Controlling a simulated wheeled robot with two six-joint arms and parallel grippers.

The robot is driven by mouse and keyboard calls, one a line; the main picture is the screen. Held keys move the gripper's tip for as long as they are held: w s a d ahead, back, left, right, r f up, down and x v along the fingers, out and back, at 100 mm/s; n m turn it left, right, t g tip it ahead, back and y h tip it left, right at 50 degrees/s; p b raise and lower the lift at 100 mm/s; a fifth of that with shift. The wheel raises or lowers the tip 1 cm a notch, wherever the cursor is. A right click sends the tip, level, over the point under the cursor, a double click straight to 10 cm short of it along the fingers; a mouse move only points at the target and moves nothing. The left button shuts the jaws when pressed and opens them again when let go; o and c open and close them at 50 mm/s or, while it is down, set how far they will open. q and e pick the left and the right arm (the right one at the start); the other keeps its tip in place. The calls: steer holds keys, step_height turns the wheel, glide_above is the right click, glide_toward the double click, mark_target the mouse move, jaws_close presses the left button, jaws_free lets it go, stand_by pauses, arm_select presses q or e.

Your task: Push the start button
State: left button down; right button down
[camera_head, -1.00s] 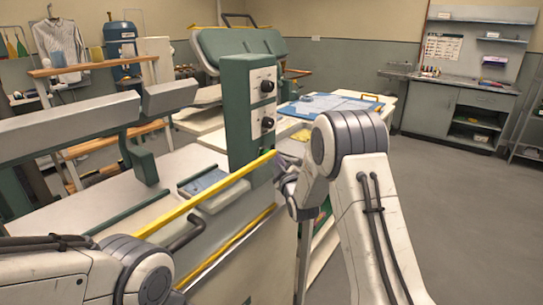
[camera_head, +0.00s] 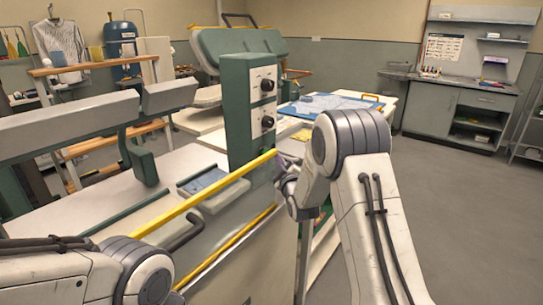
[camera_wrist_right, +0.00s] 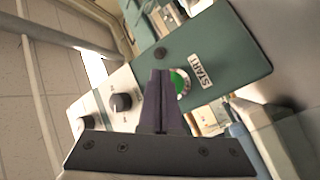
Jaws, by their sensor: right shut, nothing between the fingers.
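The green start button (camera_wrist_right: 181,85) shows in the right wrist view beside the white START label (camera_wrist_right: 201,70), on the green panel of the control box. The fingers hide the button's left part. My right gripper (camera_wrist_right: 162,74) is shut and empty, its tips in front of the panel and overlapping the button. I cannot tell whether they touch. In the head view the green control box (camera_head: 236,110) stands on the machine, with my right gripper (camera_head: 284,172) low at its right side.
Black knobs (camera_wrist_right: 121,102) sit on the box's white plate. A yellow bar (camera_head: 205,197) runs along the machine's front edge. A table with blue cloth (camera_head: 330,104) stands behind my right arm. The floor at right is clear.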

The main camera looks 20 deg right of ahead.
steer(key=shift+s+d+r+y+b, duration=0.2)
steer(key=shift+s+d+b, duration=0.15)
steer(key=shift+s, duration=0.3)
steer(key=shift+s+d+r+y+b, duration=0.1)
steer(key=shift+s+d+y+b, duration=0.1)
steer(key=shift+s+b, duration=0.3)
steer(key=shift+s, duration=0.1)
